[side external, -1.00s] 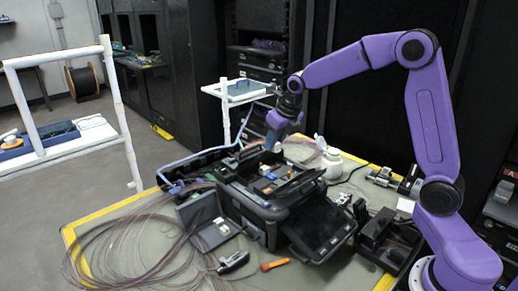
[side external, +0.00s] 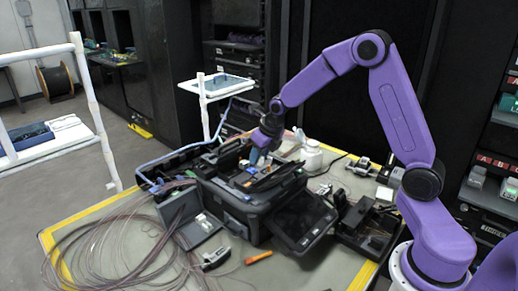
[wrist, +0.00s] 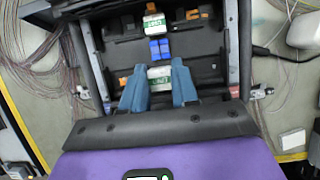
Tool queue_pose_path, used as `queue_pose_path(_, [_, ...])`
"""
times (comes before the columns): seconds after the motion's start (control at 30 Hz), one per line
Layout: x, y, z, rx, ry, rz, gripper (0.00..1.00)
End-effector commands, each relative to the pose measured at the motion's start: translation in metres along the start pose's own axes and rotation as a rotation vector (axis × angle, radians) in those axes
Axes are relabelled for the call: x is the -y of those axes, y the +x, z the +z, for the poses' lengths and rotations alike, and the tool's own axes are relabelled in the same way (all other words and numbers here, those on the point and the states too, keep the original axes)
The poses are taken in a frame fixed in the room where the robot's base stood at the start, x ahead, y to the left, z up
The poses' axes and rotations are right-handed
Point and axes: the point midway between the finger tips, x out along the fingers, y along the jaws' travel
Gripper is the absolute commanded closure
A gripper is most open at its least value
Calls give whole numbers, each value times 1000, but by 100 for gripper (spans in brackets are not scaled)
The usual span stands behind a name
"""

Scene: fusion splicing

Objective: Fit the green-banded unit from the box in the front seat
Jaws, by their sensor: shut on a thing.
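My gripper (wrist: 159,68) has two blue fingers, closed on a white unit with a green band (wrist: 160,78) near the bottom of the splicer's open bay. Whether this unit touches the bay floor is unclear. A second white unit with a green band (wrist: 154,23) sits farther up the bay in the wrist view, with a blue block (wrist: 159,48) between the two. In the side external view, my gripper (side external: 257,155) reaches down into the open black splicer (side external: 250,208); the held unit is hard to make out there. An open grey box (side external: 181,217) with white pieces stands left of the splicer.
Orange pieces (wrist: 193,15) lie in the bay. Raised lid flaps and bay walls stand close around my fingers. Loose fibre coils (side external: 110,245) cover the table's left. An orange-handled tool (side external: 258,257) lies in front, and a white bottle (side external: 312,157) stands behind the splicer.

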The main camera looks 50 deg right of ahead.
Motion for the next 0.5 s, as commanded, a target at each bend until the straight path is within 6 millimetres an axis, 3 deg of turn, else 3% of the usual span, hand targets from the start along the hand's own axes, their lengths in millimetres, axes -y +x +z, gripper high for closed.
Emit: queue_pose_path(0.5, [0, 34, -14, -1, 1, 0, 100])
